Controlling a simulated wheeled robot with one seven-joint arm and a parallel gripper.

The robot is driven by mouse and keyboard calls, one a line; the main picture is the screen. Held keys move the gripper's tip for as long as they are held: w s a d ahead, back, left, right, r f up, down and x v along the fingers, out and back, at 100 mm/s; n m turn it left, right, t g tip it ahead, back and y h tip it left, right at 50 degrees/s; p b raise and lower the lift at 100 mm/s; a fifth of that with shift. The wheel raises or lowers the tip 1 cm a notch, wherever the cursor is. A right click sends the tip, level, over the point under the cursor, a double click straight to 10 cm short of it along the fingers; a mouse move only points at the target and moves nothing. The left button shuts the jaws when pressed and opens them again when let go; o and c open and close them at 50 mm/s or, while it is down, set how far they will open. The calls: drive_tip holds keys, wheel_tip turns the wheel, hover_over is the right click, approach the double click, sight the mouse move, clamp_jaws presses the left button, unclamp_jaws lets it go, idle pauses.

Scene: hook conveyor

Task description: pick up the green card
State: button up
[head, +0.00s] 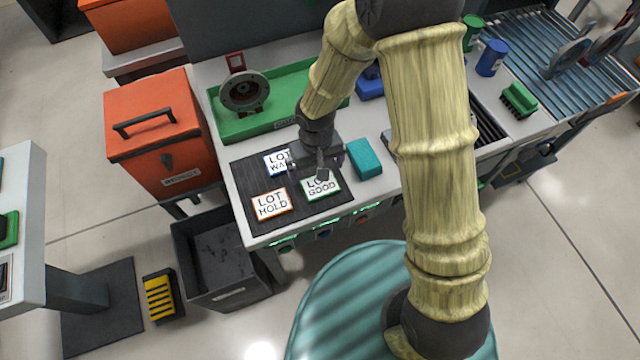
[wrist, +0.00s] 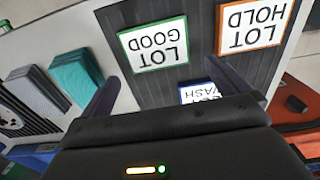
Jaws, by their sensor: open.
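The green card, a white card with a green border reading "LOT GOOD" (head: 322,188), lies flat on the dark ribbed mat (head: 241,185). It also shows whole in the wrist view (wrist: 154,45). My gripper (head: 306,170) is above the mat, beside the card's upper edge in the head view, and partly covers its top. In the wrist view my gripper's two fingers (wrist: 165,88) are spread apart with nothing between them. The orange-bordered "LOT HOLD" card (head: 271,204) lies to the left. The blue-bordered "LOT WASH" card (head: 277,160) is partly hidden by my gripper.
A teal block (head: 364,158) stands just right of the mat. A green tray (head: 228,124) holding a round grey part lies behind. An orange box (head: 155,130) stands left of the counter, and a dark open bin (head: 190,240) is below it.

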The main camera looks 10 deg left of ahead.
sight(320, 186)
wheel_tip(320, 186, down, 4)
drive_tip(key=shift+f, duration=0.1)
drive_tip(key=shift+d, duration=0.1)
idle(0.4)
drive_tip(key=c, duration=0.9)
